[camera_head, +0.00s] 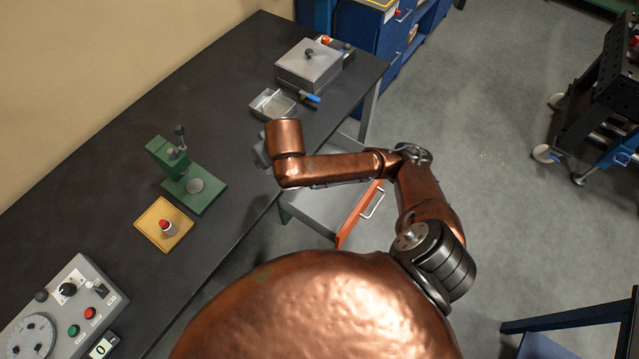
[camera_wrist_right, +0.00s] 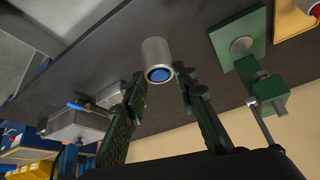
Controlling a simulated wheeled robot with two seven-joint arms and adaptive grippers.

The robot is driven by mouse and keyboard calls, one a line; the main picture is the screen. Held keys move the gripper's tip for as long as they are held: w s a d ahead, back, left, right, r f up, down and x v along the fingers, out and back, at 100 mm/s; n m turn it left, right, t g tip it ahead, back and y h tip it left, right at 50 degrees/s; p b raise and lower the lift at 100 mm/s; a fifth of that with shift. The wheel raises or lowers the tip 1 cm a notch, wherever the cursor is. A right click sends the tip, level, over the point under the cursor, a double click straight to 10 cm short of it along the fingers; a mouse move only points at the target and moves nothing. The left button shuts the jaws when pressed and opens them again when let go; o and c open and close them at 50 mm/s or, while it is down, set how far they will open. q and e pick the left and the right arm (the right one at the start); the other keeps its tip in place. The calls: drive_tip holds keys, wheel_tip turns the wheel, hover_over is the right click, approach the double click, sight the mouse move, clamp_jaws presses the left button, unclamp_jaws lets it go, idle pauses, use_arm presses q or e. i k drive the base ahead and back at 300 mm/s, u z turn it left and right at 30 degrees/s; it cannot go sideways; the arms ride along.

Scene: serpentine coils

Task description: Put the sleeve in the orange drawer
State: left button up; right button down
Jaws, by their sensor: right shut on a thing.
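The sleeve (camera_wrist_right: 156,54) is a short grey metal cylinder with a blue inside, seen in the right wrist view. My right gripper (camera_wrist_right: 158,75) is shut on it, with a green-padded finger at each side. In the head view my right gripper (camera_head: 262,152) is over the bench near its front edge, mostly behind my copper wrist, and the sleeve is hidden there. The orange drawer (camera_head: 360,214) is pulled open below the bench, to the right of and below the gripper. My forearm covers part of its grey inside. My left gripper is not in view.
On the dark bench (camera_head: 110,165) are a green press (camera_head: 190,180), a yellow plate (camera_head: 151,235) with a red-topped piece, an open grey tray (camera_head: 272,106), a lidded grey box (camera_head: 308,66) and a control panel (camera_head: 62,312). A blue cabinet (camera_head: 372,35) stands behind.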

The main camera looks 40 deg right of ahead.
sight(334, 189)
drive_tip(key=k, duration=0.75)
drive_tip(key=z, duration=1.8)
drive_tip(key=i, duration=1.25)
drive_tip(key=u, duration=1.75)
